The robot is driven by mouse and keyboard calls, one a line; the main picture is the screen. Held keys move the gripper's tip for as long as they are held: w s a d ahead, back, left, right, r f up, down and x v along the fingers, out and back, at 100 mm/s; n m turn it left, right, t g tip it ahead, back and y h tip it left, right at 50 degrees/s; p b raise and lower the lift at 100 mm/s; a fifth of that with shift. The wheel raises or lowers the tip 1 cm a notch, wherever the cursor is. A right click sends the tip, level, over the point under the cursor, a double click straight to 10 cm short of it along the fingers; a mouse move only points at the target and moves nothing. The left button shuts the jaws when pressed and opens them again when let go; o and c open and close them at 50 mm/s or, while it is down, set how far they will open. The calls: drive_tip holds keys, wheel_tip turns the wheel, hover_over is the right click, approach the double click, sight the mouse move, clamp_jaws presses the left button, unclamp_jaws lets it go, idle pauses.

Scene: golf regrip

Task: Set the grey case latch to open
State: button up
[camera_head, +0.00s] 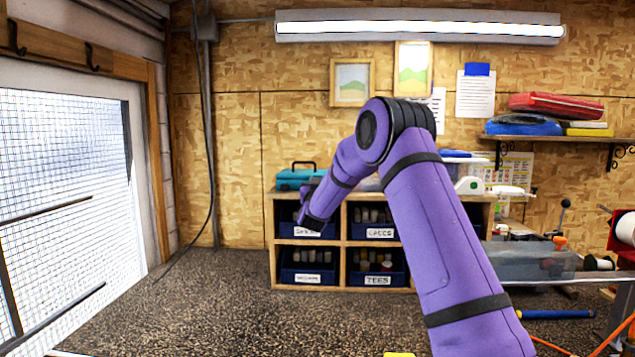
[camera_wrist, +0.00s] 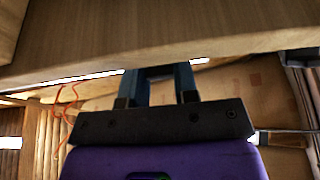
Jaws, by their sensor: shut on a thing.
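My gripper (camera_wrist: 158,74) points away from the wrist camera, and its two blue-grey fingers reach to the edge of a wooden board (camera_wrist: 190,32). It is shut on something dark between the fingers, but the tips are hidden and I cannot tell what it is. In the head view my purple arm bends down in front of the upper left cubby of the wooden shelf (camera_head: 343,265), and its end covers part of a dark blue bin there. I cannot make out a grey case latch in either view. A teal case (camera_head: 297,176) with a dark handle stands on the shelf top.
Labelled blue bins, such as the one marked TEES (camera_head: 378,268), fill the cubbies close around my arm's end. A wall shelf (camera_head: 560,138) holds a red case (camera_head: 557,104). Orange cable (camera_head: 545,345) lies at lower right.

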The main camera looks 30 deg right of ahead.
drive_tip(key=shift+s+a+f+t+h, duration=0.1)
drive_tip(key=shift+f+t+h, duration=0.15)
drive_tip(key=shift+t+h, duration=0.2)
idle(0.3)
drive_tip(key=o, duration=0.9)
drive_tip(key=v, duration=1.1)
drive_tip(key=shift+f, duration=0.15)
drive_tip(key=shift+c, duration=0.3)
